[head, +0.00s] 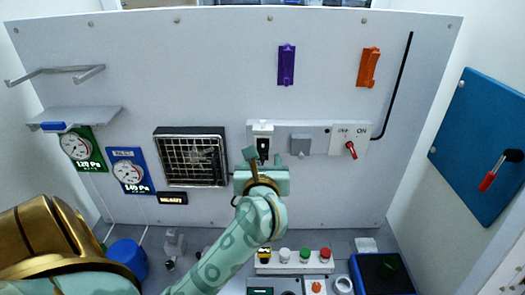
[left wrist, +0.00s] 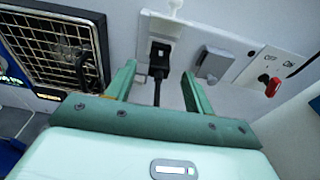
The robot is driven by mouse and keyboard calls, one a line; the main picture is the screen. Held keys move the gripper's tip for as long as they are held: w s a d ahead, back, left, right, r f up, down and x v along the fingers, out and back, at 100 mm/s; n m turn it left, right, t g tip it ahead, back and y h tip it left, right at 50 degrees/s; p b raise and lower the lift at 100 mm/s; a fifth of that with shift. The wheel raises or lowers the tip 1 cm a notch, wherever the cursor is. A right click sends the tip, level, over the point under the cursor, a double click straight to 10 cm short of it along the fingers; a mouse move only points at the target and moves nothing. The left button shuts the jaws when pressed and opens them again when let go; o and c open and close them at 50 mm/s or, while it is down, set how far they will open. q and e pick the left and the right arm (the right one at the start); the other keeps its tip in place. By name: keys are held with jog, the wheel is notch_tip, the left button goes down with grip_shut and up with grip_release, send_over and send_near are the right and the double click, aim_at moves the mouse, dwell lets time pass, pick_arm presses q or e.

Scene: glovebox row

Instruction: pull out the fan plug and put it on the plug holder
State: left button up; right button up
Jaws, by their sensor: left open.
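The black fan plug (head: 263,145) sits in the white socket at the left end of the wall strip. In the left wrist view the plug (left wrist: 160,54) shows with its black cable hanging down. My left gripper (head: 264,159) is open just in front of and below the plug. In the left wrist view its two fingers (left wrist: 159,74) stand to either side of the cable, apart from the plug. The fan (head: 190,157) is behind a grille to the left. A purple bracket (head: 286,65) and an orange bracket (head: 368,67) are higher on the wall; I cannot tell which is the plug holder.
A grey covered socket (head: 301,144) and a red rotary switch (head: 351,150) are right of the plug. Gauges (head: 131,171) and a shelf (head: 75,117) are at left. Buttons (head: 305,255) line the bench below. The wall above the strip is mostly clear.

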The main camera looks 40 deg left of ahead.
aim_at(263, 151)
pick_arm(q)
jog(key=x, duration=0.5)
jog(key=shift+d, duration=0.1)
jog(key=c, duration=1.1)
grip_shut()
